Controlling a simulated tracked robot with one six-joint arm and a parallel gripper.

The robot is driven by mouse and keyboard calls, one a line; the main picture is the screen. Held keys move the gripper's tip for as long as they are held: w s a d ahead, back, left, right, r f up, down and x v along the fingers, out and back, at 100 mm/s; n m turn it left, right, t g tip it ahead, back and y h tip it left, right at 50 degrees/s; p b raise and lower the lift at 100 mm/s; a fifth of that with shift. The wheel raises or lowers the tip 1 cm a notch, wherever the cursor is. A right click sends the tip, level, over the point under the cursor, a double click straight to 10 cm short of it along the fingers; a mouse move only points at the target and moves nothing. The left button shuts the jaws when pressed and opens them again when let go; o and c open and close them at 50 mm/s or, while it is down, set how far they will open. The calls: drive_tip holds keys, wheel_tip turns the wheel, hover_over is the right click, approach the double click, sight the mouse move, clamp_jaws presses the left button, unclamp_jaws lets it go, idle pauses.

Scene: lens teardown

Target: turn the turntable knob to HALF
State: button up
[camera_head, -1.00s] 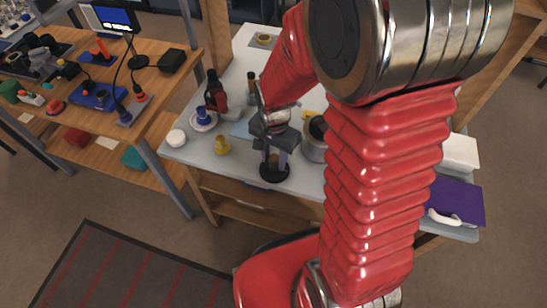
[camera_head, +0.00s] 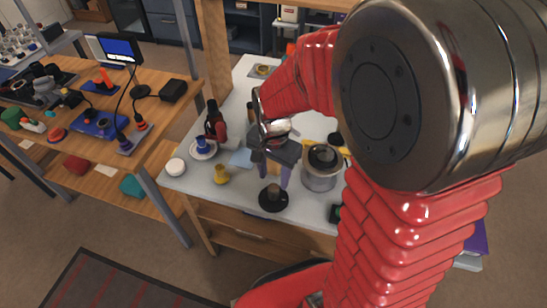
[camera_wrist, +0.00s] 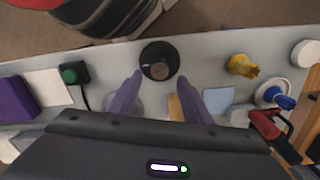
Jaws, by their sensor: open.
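The turntable is a black round base (camera_head: 273,203) near the front edge of the pale bench, with a small knob (camera_head: 273,190) standing at its centre. In the wrist view the turntable (camera_wrist: 148,50) lies between and just beyond the fingertips, and its knob (camera_wrist: 159,70) shows a pale mark. I cannot read any HALF label. My gripper (camera_head: 275,176) is open and empty above the turntable, its two purple fingers pointing down, one on either side of the knob. The fingers look clear of the knob.
A green button box (camera_wrist: 72,73) is nearby.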

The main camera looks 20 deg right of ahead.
sight(275, 189)
wheel_tip(275, 189, up, 7)
drive_tip(key=shift+r, duration=0.15)
drive_tip(key=shift+n, duration=0.3)
idle(0.5)
drive_tip(key=s+r+n+t, duration=0.5)
drive_tip(key=s+r+n, duration=0.4)
drive_tip(key=s+r, duration=0.2)
drive_tip(key=shift+n+t, duration=0.3)
idle(0.5)
